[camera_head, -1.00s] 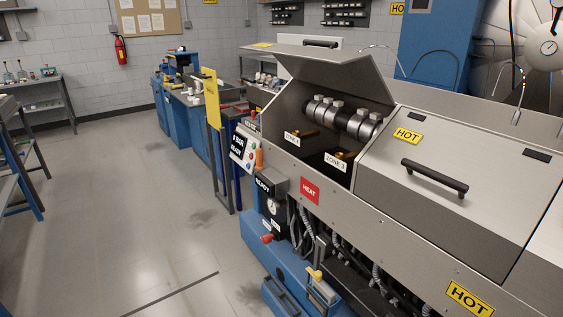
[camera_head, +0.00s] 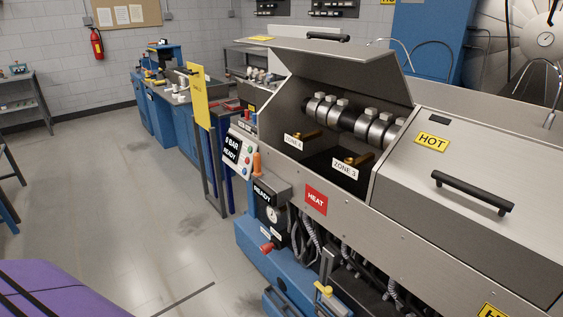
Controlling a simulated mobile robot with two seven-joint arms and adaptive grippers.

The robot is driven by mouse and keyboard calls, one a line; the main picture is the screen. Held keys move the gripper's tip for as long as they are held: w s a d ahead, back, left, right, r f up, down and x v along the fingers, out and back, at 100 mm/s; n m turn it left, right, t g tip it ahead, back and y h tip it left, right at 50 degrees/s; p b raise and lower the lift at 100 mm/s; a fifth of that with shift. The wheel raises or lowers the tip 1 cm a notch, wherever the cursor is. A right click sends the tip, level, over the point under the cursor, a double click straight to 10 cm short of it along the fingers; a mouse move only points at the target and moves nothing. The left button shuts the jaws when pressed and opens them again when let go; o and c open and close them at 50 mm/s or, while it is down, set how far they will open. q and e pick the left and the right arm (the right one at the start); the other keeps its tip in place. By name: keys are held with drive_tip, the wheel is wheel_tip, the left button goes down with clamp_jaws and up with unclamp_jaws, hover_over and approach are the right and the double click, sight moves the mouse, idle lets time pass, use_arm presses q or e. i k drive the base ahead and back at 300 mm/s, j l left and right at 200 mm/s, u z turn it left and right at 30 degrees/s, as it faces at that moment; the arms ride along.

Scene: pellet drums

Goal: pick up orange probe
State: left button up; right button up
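The orange probe (camera_head: 257,163) stands upright beside the open hood. Its lower end meets the grey box with the READY display (camera_head: 264,194), and I cannot tell whether it sits in a holder there. It is small in the head view and nothing covers its upper part. Neither of my grippers is in the picture.
The metal machine with its raised hood (camera_head: 345,65) fills the right side. Under the hood are heater bands (camera_head: 345,118) and ZONE labels. HOT (camera_head: 432,142) and HEAT (camera_head: 316,201) signs mark the housing. Grey floor (camera_head: 130,215) is clear to the left.

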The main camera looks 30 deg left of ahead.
sight(256, 156)
drive_tip(key=i+j+z, duration=0.2)
drive_tip(key=j, duration=0.3)
drive_tip(key=j+z, duration=0.25)
drive_tip(key=j, duration=0.25)
drive_tip(key=j+z, duration=0.25)
drive_tip(key=j, duration=1.95)
drive_tip(key=i, duration=0.05)
